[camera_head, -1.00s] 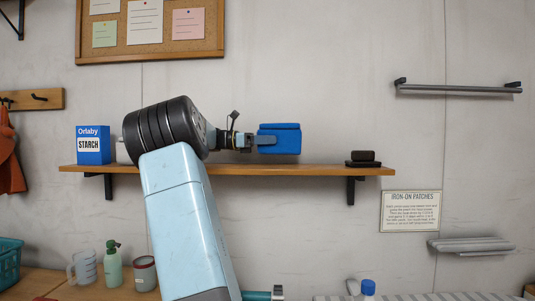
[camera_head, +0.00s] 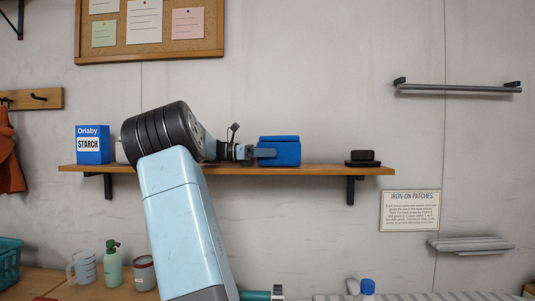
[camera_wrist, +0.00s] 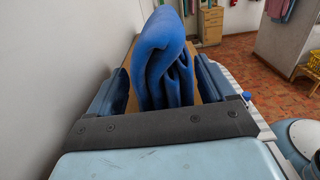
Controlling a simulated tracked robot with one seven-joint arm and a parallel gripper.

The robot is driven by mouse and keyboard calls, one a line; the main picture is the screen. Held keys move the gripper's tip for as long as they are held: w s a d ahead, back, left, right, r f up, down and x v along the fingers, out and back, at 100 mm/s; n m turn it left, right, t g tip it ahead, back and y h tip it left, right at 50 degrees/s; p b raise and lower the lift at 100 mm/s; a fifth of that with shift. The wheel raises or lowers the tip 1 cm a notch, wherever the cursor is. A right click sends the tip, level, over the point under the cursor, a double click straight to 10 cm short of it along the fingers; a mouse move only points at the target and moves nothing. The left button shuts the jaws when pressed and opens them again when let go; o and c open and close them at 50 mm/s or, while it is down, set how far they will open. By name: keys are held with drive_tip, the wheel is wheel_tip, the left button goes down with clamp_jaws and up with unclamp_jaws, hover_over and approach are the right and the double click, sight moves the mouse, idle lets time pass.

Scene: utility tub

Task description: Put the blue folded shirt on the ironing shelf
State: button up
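The blue folded shirt (camera_head: 280,150) stands on the wooden wall shelf (camera_head: 330,170), right of the shelf's middle. Its lower edge looks level with the shelf top. My gripper (camera_head: 266,153) reaches it from the left in the head view. In the wrist view the shirt (camera_wrist: 160,65), a thick fold, sits between the two fingers of my gripper (camera_wrist: 163,85). Strips of brown wood show beside the shirt, so the fingers look spread around it rather than pressed on it. The far side of the shirt is hidden.
A blue starch box (camera_head: 93,145) stands at the shelf's left end, with a pale item partly hidden behind my arm. A dark object (camera_head: 363,158) sits near the right end. A grey rail (camera_head: 458,88) and a grey folded rack (camera_head: 470,244) are on the right wall.

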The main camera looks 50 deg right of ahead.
drive_tip(key=shift+o, duration=0.4)
drive_tip(key=v, duration=1.2)
drive_tip(key=shift+r, duration=0.1)
